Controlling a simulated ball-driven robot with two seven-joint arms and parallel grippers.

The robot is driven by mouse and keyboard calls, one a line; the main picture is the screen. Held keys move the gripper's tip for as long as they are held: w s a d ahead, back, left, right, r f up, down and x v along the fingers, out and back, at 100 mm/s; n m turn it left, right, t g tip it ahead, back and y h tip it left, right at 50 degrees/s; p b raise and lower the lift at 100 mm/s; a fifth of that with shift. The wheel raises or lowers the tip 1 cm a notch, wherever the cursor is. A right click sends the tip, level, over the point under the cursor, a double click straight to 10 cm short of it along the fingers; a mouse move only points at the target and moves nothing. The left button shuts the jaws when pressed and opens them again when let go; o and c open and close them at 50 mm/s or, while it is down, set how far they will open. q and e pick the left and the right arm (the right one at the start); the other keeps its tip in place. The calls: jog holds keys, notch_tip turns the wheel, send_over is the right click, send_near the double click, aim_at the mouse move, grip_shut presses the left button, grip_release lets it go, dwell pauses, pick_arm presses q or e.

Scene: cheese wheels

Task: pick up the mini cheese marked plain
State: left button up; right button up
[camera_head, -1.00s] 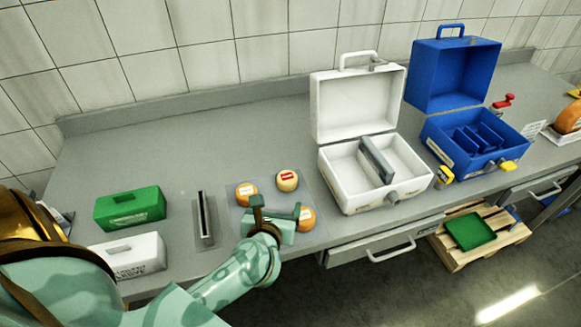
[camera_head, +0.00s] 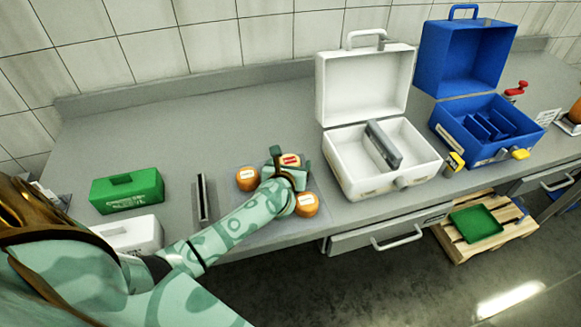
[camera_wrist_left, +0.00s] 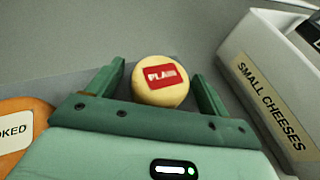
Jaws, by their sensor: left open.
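The plain mini cheese is a pale yellow round with a red label reading PLAIN; it shows in the left wrist view (camera_wrist_left: 160,82) and partly behind my gripper in the head view (camera_head: 290,160). My left gripper (camera_head: 291,165) is open, reaching over the mat from the front. In the left wrist view its two green fingers (camera_wrist_left: 155,82) stand to the left and right of the plain cheese, which sits just beyond the palm. I cannot tell whether they touch it. My right gripper is not in view.
Two orange cheeses with white labels sit close by, one at left (camera_head: 247,179) and one at right (camera_head: 306,204). An open white case (camera_head: 340,178) labelled SMALL CHEESES stands to the right, a blue case (camera_head: 447,122) beyond it. Green (camera_head: 127,190) and white (camera_head: 130,235) boxes lie left.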

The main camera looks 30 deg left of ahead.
pick_arm(q)
jog(key=shift+w+a+f, duration=0.2)
jog(key=shift+w, duration=0.2)
jog(key=shift+s+r, duration=0.1)
jog(key=shift+c, duration=1)
jog(key=c, duration=0.9)
